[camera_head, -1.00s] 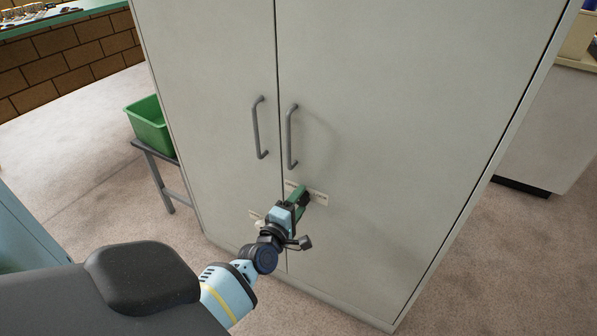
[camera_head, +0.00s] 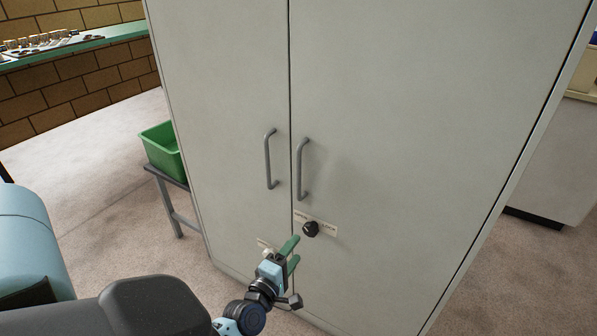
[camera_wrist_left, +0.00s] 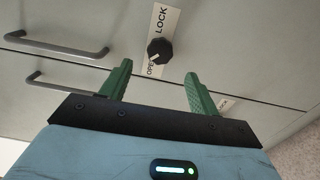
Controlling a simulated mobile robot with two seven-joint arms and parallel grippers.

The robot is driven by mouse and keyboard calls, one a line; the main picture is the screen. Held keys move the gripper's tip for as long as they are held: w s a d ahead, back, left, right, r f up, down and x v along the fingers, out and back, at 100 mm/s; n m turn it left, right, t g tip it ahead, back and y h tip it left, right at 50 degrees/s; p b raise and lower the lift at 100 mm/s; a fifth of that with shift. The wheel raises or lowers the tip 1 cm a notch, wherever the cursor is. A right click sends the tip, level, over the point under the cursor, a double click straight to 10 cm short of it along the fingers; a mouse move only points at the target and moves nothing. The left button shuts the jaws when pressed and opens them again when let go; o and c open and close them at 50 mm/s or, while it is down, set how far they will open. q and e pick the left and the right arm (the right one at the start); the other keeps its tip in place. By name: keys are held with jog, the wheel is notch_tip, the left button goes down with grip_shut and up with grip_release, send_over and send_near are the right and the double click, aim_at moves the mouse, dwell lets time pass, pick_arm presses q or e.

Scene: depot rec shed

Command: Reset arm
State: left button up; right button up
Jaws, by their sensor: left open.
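My left gripper (camera_head: 291,252) has two green fingers, spread apart with nothing between them. It is in front of the grey cabinet (camera_head: 400,150), a little below and left of a black knob (camera_head: 311,229) on the right door. The left wrist view shows the open fingers (camera_wrist_left: 158,88) and, beyond them, the knob (camera_wrist_left: 159,51) on a white label reading LOCK and OPEN. The gripper appears apart from the knob. Both cabinet doors look closed, each with a grey bar handle, the left one (camera_head: 268,160) and the right one (camera_head: 301,170). My right gripper is not in view.
A green bin (camera_head: 163,148) sits on a grey stand (camera_head: 170,200) left of the cabinet. A green-topped counter (camera_head: 80,42) with small items runs along the brick wall at the back left. Carpet (camera_head: 100,180) lies open left of the stand.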

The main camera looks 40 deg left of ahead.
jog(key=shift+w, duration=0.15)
